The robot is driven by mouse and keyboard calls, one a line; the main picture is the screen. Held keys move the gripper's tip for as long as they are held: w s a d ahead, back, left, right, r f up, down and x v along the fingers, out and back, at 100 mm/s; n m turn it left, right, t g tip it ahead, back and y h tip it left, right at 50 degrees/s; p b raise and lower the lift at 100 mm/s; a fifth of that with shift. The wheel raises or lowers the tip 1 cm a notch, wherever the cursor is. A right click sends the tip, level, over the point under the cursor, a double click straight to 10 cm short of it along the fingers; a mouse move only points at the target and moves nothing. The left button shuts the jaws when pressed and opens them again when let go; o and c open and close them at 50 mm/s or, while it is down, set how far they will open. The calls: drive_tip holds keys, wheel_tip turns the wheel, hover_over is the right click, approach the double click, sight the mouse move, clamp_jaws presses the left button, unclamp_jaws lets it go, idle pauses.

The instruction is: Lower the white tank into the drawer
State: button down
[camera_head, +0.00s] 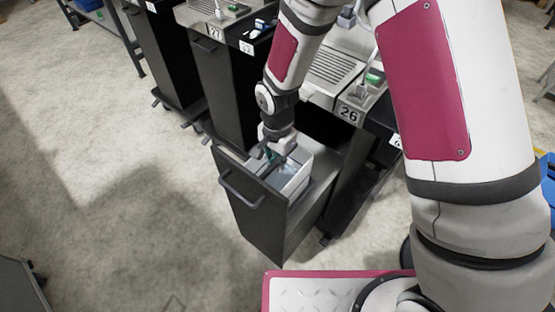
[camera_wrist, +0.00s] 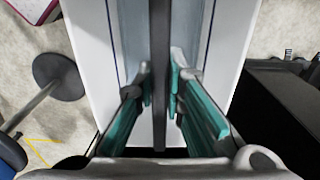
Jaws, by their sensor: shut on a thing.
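The white tank (camera_head: 302,178) is at the opening of the pulled-out black drawer (camera_head: 262,222), behind its front panel and handle. Its upper walls show, its lower part is hidden by the drawer, and I cannot tell whether it touches the bottom. My gripper (camera_head: 272,154) is above the tank's open top and points down. In the wrist view, my gripper (camera_wrist: 160,82) has its teal-padded fingers shut on the dark bar running across the tank. The white tank (camera_wrist: 232,40) shows its pale walls on both sides of the bar there.
The station with the 26 label (camera_head: 349,114) stands behind the drawer, with a grated metal tray (camera_head: 337,72) on top. The station with the 27 label (camera_head: 215,30) stands further left, with its black drawer shut. The floor (camera_head: 110,180) left of the drawer is clear.

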drive_tip(key=shift+f, duration=0.35)
drive_tip(key=c, duration=1.6)
unclamp_jaws()
wheel_tip(320, 180, up, 11)
drive_tip(key=shift+r, duration=0.55)
